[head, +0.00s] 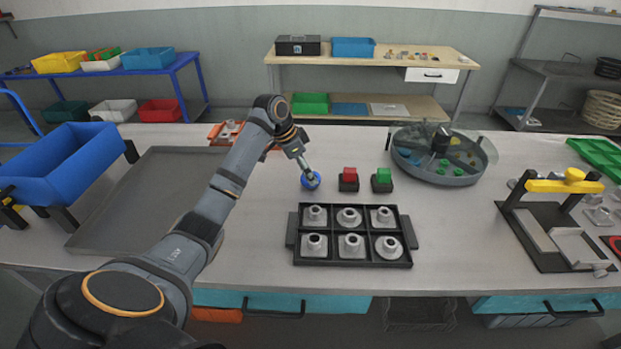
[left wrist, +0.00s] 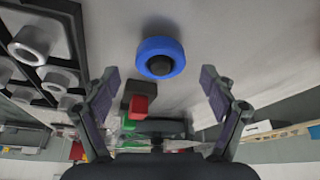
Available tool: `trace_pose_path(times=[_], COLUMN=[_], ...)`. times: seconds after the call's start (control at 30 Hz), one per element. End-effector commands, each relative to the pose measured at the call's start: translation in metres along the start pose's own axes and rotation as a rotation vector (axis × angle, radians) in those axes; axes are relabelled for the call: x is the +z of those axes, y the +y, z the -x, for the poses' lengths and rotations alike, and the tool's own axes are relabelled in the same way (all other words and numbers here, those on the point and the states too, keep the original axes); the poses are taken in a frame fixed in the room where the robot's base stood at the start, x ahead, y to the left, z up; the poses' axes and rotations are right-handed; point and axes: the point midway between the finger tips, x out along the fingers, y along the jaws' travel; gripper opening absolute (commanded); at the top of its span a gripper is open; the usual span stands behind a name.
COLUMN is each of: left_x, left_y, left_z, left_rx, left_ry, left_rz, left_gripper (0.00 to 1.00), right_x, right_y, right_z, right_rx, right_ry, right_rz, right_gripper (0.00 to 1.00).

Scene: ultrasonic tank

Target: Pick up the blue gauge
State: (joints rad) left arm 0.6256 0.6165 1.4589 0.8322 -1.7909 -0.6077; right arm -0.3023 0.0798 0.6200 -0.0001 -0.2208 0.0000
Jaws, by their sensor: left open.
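The blue gauge (head: 311,181) is a small round blue piece with a dark centre, on the grey worktop left of the red button block. In the left wrist view the blue gauge (left wrist: 161,58) lies beyond the open fingertips, roughly centred between them. My left gripper (head: 308,172) is directly over or just behind the gauge in the head view. In the left wrist view its two fingers (left wrist: 160,80) are spread apart with nothing between their pads. Whether a finger touches the gauge cannot be told. My right gripper is not in view.
A red button block (head: 348,179) and a green button block (head: 382,180) stand just right of the gauge. A black tray (head: 352,262) with several metal parts is in front. A round tank (head: 445,178) stands behind right. A grey tray (head: 130,195) lies left.

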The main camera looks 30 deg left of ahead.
Motion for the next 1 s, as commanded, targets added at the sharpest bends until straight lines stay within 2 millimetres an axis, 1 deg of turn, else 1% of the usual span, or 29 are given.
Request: trace_pose_path(times=[0.03,0.13,0.2,0.37,0.47,0.87,0.9,1.0], left_x=[0.0,0.0,0.0,0.0,0.0,0.0,0.0,0.0], left_y=[0.001,0.001,0.0,0.0,0.0,0.0,0.0,0.0], left_z=[-0.008,-0.018,-0.021,-0.021,-0.021,-0.021,-0.02,-0.02], left_rx=[0.003,0.001,-0.001,-0.002,-0.001,-0.001,-0.002,-0.002], left_ry=[-0.001,0.0,0.0,0.0,0.0,0.0,0.001,0.001], left_rz=[0.002,0.001,0.0,0.0,0.0,0.0,0.0,0.0], left_gripper=[0.84,0.84,0.84,0.84,0.73,0.19,0.15,0.15], right_x=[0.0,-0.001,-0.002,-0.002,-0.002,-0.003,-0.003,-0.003], right_y=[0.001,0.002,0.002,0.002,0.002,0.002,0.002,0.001], right_z=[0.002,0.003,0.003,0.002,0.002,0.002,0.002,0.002], right_rx=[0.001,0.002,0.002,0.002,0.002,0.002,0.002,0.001], right_ry=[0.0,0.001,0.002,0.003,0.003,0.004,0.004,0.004], right_rz=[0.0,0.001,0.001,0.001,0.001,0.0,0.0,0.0], right_gripper=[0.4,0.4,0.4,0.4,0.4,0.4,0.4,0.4])
